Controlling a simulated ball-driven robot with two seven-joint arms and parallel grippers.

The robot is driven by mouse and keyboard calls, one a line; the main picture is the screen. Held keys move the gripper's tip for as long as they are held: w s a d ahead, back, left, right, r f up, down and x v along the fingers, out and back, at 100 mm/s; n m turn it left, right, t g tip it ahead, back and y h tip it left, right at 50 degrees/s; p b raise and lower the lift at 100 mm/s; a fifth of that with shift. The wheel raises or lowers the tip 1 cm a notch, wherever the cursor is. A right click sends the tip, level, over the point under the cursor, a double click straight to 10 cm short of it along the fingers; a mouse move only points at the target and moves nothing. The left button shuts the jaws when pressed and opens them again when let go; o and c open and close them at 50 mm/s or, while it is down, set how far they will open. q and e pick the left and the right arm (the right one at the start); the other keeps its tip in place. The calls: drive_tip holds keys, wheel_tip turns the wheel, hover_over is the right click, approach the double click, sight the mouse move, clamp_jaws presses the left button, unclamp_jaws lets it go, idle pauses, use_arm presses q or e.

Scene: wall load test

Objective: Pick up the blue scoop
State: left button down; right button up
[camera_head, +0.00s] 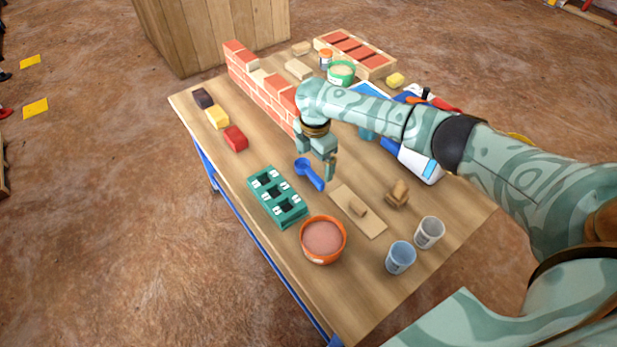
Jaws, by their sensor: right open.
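The blue scoop (308,173) lies on the wooden table (360,270), between the teal block tray and my right gripper. My right gripper (326,172) comes from the right and points down just beside the scoop, near its handle end. Its jaws are open, and I see nothing between them. Whether a fingertip touches the handle I cannot tell. My left gripper is not in view.
A teal tray (277,209), an orange bowl (323,240), a wooden float (372,221) and two cups (400,257) (429,232) stand nearby. A small brick wall (258,92) stands behind. Three coloured blocks (235,138) lie left.

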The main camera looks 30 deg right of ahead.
sight(315, 175)
drive_tip(key=shift+f, duration=0.6)
wheel_tip(315, 175, down, 4)
drive_tip(key=b, duration=0.3)
drive_tip(key=shift+f, duration=0.15)
drive_tip(key=shift+f+b, duration=0.25)
drive_tip(key=shift+b, duration=0.15)
drive_tip(key=shift+r, duration=0.25)
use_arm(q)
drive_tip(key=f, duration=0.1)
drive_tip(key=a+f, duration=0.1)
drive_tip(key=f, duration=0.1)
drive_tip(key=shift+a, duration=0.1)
use_arm(e)
drive_tip(key=c, duration=1)
